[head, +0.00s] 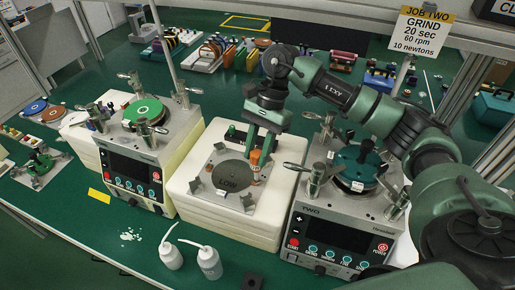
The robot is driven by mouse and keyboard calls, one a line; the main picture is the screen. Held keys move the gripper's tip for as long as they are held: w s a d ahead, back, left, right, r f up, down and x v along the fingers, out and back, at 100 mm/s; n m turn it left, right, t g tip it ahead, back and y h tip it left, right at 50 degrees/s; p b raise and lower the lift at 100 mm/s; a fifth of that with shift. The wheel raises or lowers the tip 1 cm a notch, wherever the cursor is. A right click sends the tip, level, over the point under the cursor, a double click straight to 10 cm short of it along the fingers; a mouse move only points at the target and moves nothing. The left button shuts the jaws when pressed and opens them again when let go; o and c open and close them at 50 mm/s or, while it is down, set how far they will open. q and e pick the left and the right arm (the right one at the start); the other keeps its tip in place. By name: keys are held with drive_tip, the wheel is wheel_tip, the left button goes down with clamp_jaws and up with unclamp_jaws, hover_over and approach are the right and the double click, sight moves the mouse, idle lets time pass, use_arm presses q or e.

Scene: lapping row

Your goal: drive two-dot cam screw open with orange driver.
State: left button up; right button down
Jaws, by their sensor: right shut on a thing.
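My right gripper (261,148) reaches down over the middle stand and is shut on the orange driver (256,158). The driver looks upright above the far right part of a grey metal plate (213,200). The plate has a dark round disc (233,174) at its centre and small fittings near its edges. The cam screws and their dots are too small to tell apart, and the driver's tip is hidden or too small to see. I cannot tell whether it touches a screw. My left gripper is out of view.
The plate rests on a cream block (190,204). A machine with a green disc (143,109) stands left; machine TWO, with a dark teal disc (360,166), stands right. Two white bottles (208,263) stand in front. A JOB TWO sign (421,32) hangs at upper right.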

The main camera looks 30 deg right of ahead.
drive_tip(key=shift+f+n+g+h+b, duration=0.1)
drive_tip(key=shift+n+g+h+b, duration=0.3)
drive_tip(key=shift+n+b, duration=0.95)
drive_tip(key=shift+f+n+g+h+b, duration=0.1)
drive_tip(key=shift+n+g+h+b, duration=0.25)
drive_tip(key=shift+n+b, duration=0.95)
drive_tip(key=shift+a+r+n+g+p, duration=0.1)
drive_tip(key=shift+r+n+g+p, duration=0.2)
drive_tip(key=shift+n+p, duration=0.2)
drive_tip(key=shift+n+h, duration=0.35)
drive_tip(key=shift+n, duration=0.1)
drive_tip(key=shift+f, duration=0.15)
drive_tip(key=shift+r+p, duration=1.75)
drive_tip(key=shift+r, duration=0.5)
